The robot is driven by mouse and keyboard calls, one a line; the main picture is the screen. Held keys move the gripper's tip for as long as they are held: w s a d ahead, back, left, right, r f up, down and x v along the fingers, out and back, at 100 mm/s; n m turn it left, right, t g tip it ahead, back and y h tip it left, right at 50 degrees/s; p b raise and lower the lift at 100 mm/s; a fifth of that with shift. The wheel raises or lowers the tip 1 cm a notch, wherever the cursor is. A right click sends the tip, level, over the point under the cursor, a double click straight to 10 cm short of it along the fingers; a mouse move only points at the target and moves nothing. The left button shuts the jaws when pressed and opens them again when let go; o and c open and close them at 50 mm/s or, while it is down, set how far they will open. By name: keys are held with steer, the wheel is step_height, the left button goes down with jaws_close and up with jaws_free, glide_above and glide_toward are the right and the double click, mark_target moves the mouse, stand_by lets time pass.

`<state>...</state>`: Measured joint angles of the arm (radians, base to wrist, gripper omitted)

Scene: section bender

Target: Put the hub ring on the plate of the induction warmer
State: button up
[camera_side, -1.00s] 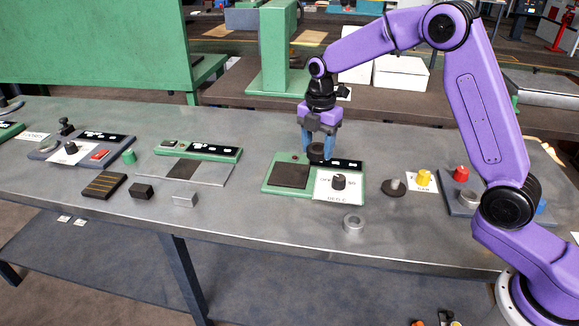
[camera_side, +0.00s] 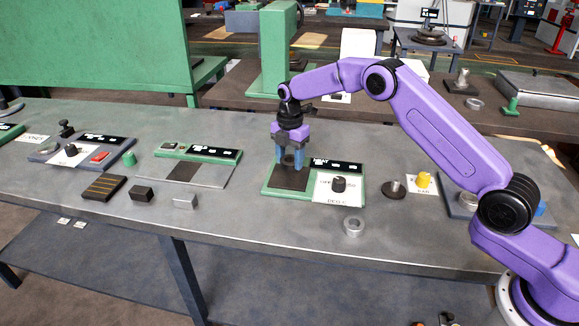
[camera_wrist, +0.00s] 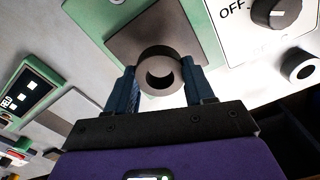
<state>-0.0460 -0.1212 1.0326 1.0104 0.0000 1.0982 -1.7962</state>
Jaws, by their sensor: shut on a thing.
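The hub ring is a dark grey, thick-walled ring (camera_side: 289,160). My gripper (camera_side: 290,164) is shut on it. The induction warmer (camera_side: 268,192) is a green-framed unit with a square dark plate (camera_side: 293,181), a black display and a white panel with a black knob (camera_side: 338,184). In the side view the ring is over the plate, and fingers partly hide it; I cannot tell whether it touches. In the wrist view the ring (camera_wrist: 148,53) sits between the two blue fingertips, overlapping the near edge of the plate (camera_wrist: 160,20). The knob (camera_wrist: 275,10) is on the right there.
A lighter grey ring (camera_side: 353,226) lies on the bench in front of the warmer. A yellow knob (camera_side: 424,179) and a dark round disc with a peg (camera_side: 392,190) are to the right. Another green unit (camera_side: 198,152) and small blocks (camera_side: 142,193) are to the left.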

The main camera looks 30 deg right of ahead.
mark_target(289, 176)
steer(key=shift+w+f, duration=0.1)
steer(key=shift+f, duration=1.5)
steer(key=shift+f, duration=0.15)
steer(key=o, duration=1.3)
steer(key=shift+c, duration=0.2)
step_height(289, 176, up, 12)
